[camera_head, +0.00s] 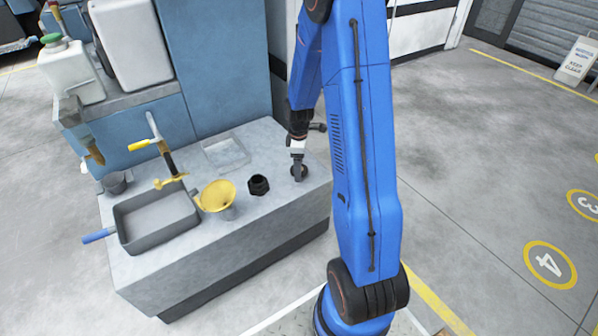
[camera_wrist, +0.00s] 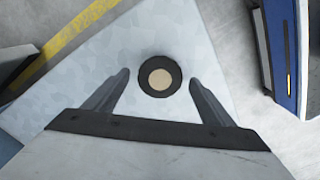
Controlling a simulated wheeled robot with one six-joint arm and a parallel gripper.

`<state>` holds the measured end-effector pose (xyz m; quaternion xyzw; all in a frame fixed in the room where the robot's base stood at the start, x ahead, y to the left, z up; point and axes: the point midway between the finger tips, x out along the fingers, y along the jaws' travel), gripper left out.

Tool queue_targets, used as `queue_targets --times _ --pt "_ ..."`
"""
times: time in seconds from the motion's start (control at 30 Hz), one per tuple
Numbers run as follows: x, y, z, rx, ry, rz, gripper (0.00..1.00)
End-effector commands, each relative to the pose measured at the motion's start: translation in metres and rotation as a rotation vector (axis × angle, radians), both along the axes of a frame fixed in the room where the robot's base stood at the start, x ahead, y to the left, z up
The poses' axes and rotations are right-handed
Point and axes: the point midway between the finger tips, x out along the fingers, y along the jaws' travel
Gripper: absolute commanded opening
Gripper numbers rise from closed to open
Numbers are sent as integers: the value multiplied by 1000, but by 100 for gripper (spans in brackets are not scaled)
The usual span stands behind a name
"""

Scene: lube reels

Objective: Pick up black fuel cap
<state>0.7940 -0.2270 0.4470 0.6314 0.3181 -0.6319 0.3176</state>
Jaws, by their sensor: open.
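My gripper (camera_head: 298,158) hangs over the right end of the grey bench, pointing down. Its two fingers show in the wrist view, spread apart and empty. A round black cap with a tan centre (camera_wrist: 160,77) sits on the bench top in the wrist view. It lies between and just beyond the fingertips, with a gap on both sides. In the head view a dark round shape (camera_head: 299,172), which looks like the same cap, shows right at the fingers and is partly hidden by them.
A black faceted piece (camera_head: 258,185) stands left of my gripper. Further left are a yellow funnel (camera_head: 217,195) and a grey pan (camera_head: 128,238) with a blue handle. A clear shallow tray (camera_head: 226,152) lies behind. The bench's right edge (camera_head: 322,184) is close.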

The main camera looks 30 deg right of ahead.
Motion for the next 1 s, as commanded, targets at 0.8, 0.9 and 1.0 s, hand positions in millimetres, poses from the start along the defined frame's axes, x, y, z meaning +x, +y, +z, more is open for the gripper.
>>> queue_targets --times 0.8,0.9,1.0 --pt "0 0 -5 0 -1 0 30" --pt "1 0 2 -1 -3 0 30" --pt "1 0 15 -2 -4 0 30"
